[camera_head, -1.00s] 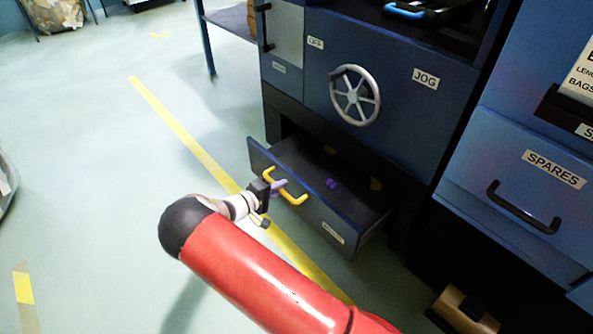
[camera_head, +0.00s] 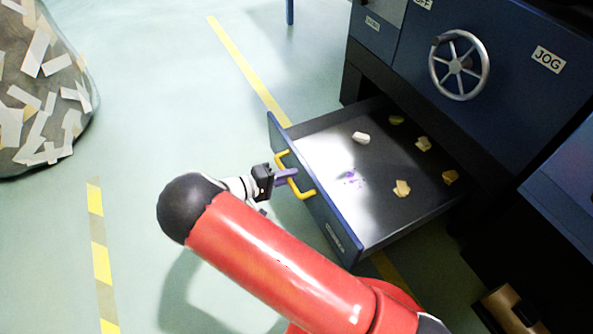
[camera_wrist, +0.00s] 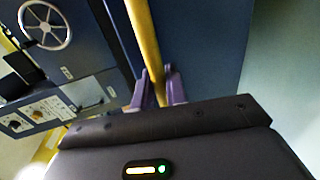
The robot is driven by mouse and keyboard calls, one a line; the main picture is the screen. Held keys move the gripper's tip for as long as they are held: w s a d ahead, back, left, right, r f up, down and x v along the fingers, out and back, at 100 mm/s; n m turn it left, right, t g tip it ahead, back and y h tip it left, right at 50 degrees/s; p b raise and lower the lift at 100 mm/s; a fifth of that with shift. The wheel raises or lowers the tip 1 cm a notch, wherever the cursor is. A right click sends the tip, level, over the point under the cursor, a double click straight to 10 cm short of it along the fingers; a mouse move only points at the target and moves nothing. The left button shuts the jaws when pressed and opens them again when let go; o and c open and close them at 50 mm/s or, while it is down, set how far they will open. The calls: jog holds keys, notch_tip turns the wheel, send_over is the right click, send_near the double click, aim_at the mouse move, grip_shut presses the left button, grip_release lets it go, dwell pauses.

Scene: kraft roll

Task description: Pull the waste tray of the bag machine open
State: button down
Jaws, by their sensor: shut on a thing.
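The waste tray (camera_head: 325,215) is a dark blue-fronted drawer low on the bag machine (camera_head: 425,125). In the head view it stands far out of the machine, and its grey floor shows with several crumpled scraps and a purple mark on it. Its yellow handle (camera_head: 303,190) is on the front panel. My gripper (camera_head: 288,178) is at the handle, its purple fingers on the bar. In the wrist view the yellow handle bar (camera_wrist: 146,45) passes between the purple fingers (camera_wrist: 160,85), which are shut on it. The tray's back end is hidden under the machine.
A grey handwheel (camera_head: 459,65) is on the machine above the tray. A bag of paper scraps (camera_head: 40,90) stands at the upper left. A brown roll (camera_head: 508,308) lies at the lower right. The floor (camera_head: 180,120) left of the tray is clear, with yellow tape lines.

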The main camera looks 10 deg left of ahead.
jog(key=shift+s+a, duration=0.2)
jog(key=shift+a, duration=0.15)
jog(key=c, duration=1.5)
grip_release()
jog(key=v, duration=0.7)
jog(key=shift+s+a, duration=0.25)
jog(key=shift+a, duration=0.1)
